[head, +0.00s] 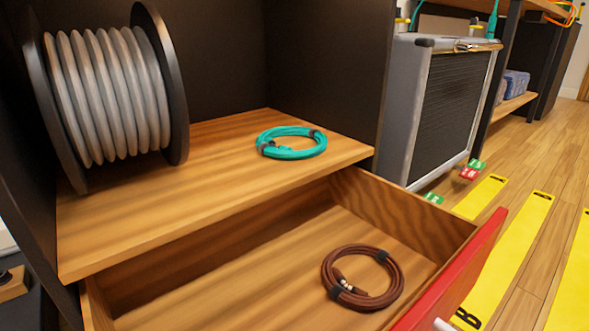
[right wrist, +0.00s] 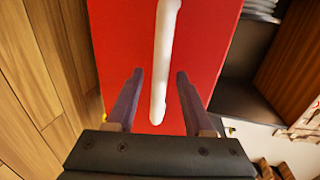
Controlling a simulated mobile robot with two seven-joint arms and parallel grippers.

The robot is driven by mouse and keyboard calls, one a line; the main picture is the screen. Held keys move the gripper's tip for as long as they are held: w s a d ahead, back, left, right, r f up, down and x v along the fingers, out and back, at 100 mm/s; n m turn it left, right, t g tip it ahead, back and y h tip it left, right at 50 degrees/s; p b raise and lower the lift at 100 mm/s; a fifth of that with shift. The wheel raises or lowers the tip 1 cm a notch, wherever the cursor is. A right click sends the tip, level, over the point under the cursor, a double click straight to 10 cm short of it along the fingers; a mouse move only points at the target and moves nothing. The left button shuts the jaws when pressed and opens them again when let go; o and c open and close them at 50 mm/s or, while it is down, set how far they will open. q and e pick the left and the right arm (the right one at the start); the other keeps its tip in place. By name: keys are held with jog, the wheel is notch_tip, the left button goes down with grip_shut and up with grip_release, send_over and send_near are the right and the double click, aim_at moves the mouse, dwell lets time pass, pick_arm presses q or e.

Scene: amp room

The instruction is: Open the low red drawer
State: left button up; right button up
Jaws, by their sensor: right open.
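The low red drawer stands open in the head view, its red front (head: 465,262) pulled out toward the lower right. Its wooden inside shows, with a coiled brown cable (head: 362,278) lying on the bottom. The end of a white handle (head: 443,325) just shows at the bottom edge. In the right wrist view the red front (right wrist: 115,40) fills the middle, with the white bar handle (right wrist: 163,60) running along it. My right gripper (right wrist: 160,74) is open, its fingers on either side of the handle with gaps to both. My left gripper is out of view.
Above the drawer, a wooden shelf (head: 215,160) holds a coiled teal cable (head: 291,142) and a large cable reel (head: 110,95). A grey amplifier (head: 440,110) stands to the right. Yellow strips (head: 510,245) mark the open wooden floor.

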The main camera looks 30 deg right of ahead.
jog(key=p+v, duration=0.1)
jog(key=v, duration=0.8)
jog(key=w+a+r+n+g+p, duration=0.2)
jog(key=w+a+r+n+p, duration=0.15)
jog(key=r+p, duration=1.1)
jog(key=w+a+r+n+g+y+p, duration=0.1)
jog(key=w+a+r+n+g+p, duration=0.3)
jog(key=r+p, duration=1)
jog(key=w+a+r+n+g+p, duration=0.15)
jog(key=w+r+n+p, duration=0.3)
jog(key=r+p, duration=0.95)
jog(key=s+r+n+g+h+p, duration=0.1)
jog(key=r+n+g+p, duration=0.1)
jog(key=r+p, duration=3.1)
jog(key=s+r+n+g+p, duration=0.2)
jog(key=r+n+p, duration=0.3)
jog(key=r+p, duration=2.8)
notch_tip(320, 180, up, 8)
jog(key=shift+s+r+h, duration=0.1)
jog(key=shift+s+h, duration=0.05)
jog(key=shift+h, duration=0.25)
